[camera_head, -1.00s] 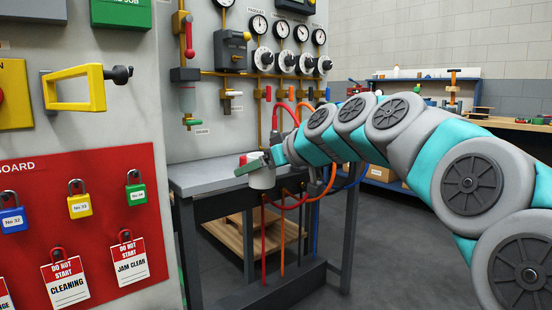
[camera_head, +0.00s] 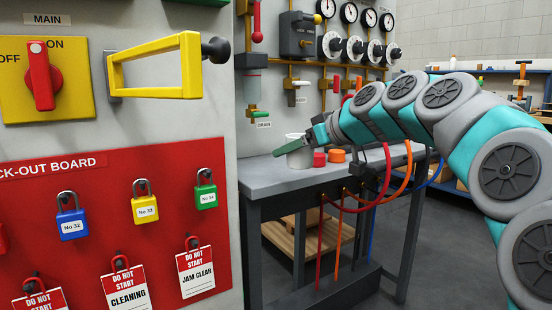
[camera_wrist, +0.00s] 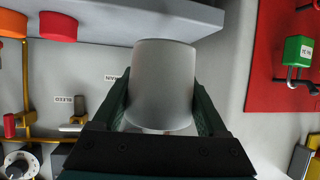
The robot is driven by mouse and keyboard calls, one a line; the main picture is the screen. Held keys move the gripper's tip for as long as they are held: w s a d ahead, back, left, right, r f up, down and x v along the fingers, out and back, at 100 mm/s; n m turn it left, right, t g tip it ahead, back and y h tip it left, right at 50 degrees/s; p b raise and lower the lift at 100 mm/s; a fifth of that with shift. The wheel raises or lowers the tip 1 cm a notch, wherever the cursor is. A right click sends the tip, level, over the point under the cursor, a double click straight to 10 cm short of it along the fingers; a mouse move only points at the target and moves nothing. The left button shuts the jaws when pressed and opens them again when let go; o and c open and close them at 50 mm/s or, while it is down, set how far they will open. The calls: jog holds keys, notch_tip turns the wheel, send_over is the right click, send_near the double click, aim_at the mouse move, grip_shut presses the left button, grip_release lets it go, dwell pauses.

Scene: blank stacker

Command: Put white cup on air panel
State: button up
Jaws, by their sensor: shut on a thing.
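The white cup (camera_head: 299,158) is held in my gripper (camera_head: 304,147), seen near the grey bench top (camera_head: 275,183) below the gauge panel in the head view. In the wrist view the white cup (camera_wrist: 163,88) sits between the two dark green fingers of my gripper (camera_wrist: 163,100), which touch its sides. The air panel (camera_head: 290,88) is the grey wall panel with gauges, valves and yellow pipes behind the bench. Whether the cup touches the bench top cannot be told.
A red round piece (camera_head: 319,159) and an orange one (camera_head: 337,155) sit on the bench right of the cup. Hoses (camera_head: 380,195) loop from its front. A yellow handle (camera_head: 155,70) juts out at left above the red lock-out board (camera_head: 110,225). The bench's left part is bare.

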send_over(259, 175)
jog(key=shift+s+f, duration=0.2)
jog(key=shift+f, duration=2.05)
jog(key=shift+f, duration=0.1)
jog(key=shift+f, duration=0.15)
jog(key=o, duration=1.2)
jog(key=shift+o, duration=0.2)
jog(key=shift+r, duration=0.2)
